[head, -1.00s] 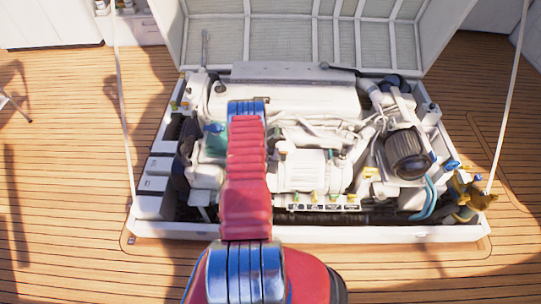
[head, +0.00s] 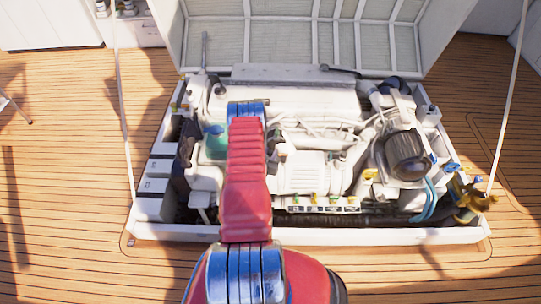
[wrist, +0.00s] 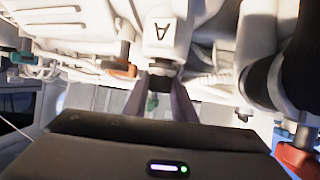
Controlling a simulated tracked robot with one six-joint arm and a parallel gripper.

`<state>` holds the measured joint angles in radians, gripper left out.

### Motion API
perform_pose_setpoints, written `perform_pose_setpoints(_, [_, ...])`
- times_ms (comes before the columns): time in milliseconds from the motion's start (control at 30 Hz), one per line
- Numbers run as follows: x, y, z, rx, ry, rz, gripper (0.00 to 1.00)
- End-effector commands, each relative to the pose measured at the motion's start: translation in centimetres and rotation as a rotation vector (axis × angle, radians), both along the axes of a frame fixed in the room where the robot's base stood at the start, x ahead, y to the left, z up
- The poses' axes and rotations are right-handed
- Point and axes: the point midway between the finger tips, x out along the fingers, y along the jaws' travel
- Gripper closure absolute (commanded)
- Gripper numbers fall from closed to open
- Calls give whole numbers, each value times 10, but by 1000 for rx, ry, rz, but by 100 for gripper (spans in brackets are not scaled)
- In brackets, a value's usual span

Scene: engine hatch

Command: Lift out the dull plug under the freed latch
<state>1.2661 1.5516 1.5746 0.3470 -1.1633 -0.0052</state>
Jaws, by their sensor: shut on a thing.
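In the wrist view my gripper (wrist: 161,80) reaches toward a white block marked with an inverted letter A. Its two dark fingers are shut on a small dull dark plug (wrist: 160,68) at that block's edge. The plug is still against the block, as far as I can see; how deep it sits is hidden. An orange tab (wrist: 119,69) on a grey stem is to the left of the fingers, apart from them. I cannot tell which part is the freed latch. In the head view my arm hides the gripper and the plug.
The white engine (head: 300,175) fills the open hatch, with pipes and small coloured tabs on it. A red handle (wrist: 297,155) and a thick black hose (wrist: 285,80) are at right in the wrist view. A gold-brown object (head: 470,200) is at the hatch's front right corner.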

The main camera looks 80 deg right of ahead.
Motion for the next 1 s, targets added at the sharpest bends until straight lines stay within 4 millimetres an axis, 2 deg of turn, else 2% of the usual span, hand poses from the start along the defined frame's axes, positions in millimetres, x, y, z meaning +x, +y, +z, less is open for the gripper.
perform_pose_setpoints(233, [0,-1,21,-2,0,0,100])
perform_pose_setpoints(700, [0,-1,85,-1,0,0,100])
perform_pose_setpoints(1000, [0,0,98,0,0,0,100])
